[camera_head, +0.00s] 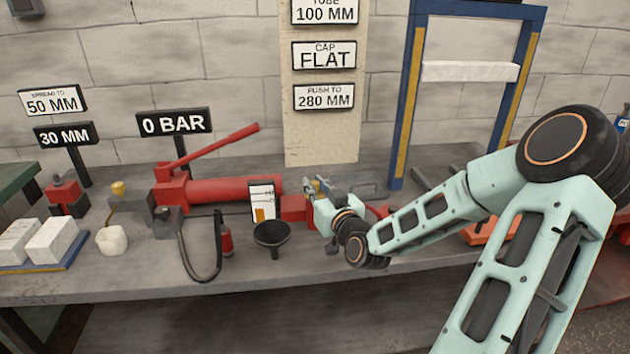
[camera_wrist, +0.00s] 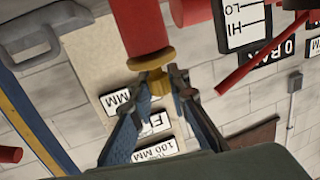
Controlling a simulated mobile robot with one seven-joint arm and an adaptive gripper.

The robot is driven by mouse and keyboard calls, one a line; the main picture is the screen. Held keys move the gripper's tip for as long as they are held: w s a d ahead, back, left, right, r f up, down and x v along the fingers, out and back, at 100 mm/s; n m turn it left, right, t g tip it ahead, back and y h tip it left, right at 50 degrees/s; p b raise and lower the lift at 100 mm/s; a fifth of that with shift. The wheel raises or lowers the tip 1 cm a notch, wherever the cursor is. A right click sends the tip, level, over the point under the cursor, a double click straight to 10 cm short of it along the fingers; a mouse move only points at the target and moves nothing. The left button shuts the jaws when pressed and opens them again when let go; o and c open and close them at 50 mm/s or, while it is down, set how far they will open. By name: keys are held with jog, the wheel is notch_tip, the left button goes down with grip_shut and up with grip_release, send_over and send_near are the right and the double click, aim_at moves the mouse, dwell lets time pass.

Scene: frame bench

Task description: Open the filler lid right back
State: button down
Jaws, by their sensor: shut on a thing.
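The filler lid (camera_wrist: 152,61) looks like the brass-yellow piece at the end of a red tube (camera_wrist: 142,22) in the wrist view. My gripper (camera_wrist: 163,82) has its two fingers closed on the brass part, one on each side. The wrist picture is turned over, with the signs upside down. In the head view my gripper (camera_head: 326,187) is at the right end of the red pump (camera_head: 222,190) on the bench. It hides most of the lid there, so I cannot tell how far the lid is open.
A white level card (camera_head: 262,203) and a black funnel (camera_head: 272,236) stand just left of my gripper. The red pump lever (camera_head: 215,145) slopes up behind. A blue press frame (camera_head: 408,90) stands at the back right. The bench front (camera_head: 180,278) is mostly clear.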

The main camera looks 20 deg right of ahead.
jog(key=r+g+p, duration=0.1)
jog(key=p, duration=0.2)
jog(key=shift+w+r, duration=0.2)
jog(key=g+p, duration=0.1)
jog(key=p, duration=0.1)
jog(key=g+p, duration=0.1)
jog(key=p, duration=0.1)
jog(key=shift+w+d+r+m, duration=0.1)
jog(key=shift+w+r+m, duration=0.1)
jog(key=shift+w+m, duration=0.15)
jog(key=g+p, duration=0.1)
jog(key=p, duration=0.2)
jog(key=w+g+p, duration=0.1)
jog(key=g+p, duration=0.1)
jog(key=w+g+y+p, duration=0.1)
jog(key=p, duration=0.2)
jog(key=shift+d+r+m+g+p, duration=0.2)
jog(key=shift+d+m+g+p, duration=0.1)
jog(key=shift+m, duration=0.05)
jog(key=shift+w+d+f+m+g+y+p, duration=0.15)
jog(key=shift+w+f+g+y+p, duration=0.2)
jog(key=shift+g+p, duration=0.7)
jog(key=shift+w+d+f+m+g+y+p, duration=0.15)
jog(key=shift+w+g+p, duration=0.25)
jog(key=shift+g+p, duration=0.65)
jog(key=shift+w+d+f+m+g+y+p, duration=0.1)
jog(key=shift+w+f+g+y+p, duration=0.25)
jog(key=shift+g+p, duration=0.7)
jog(key=shift+g, duration=0.25)
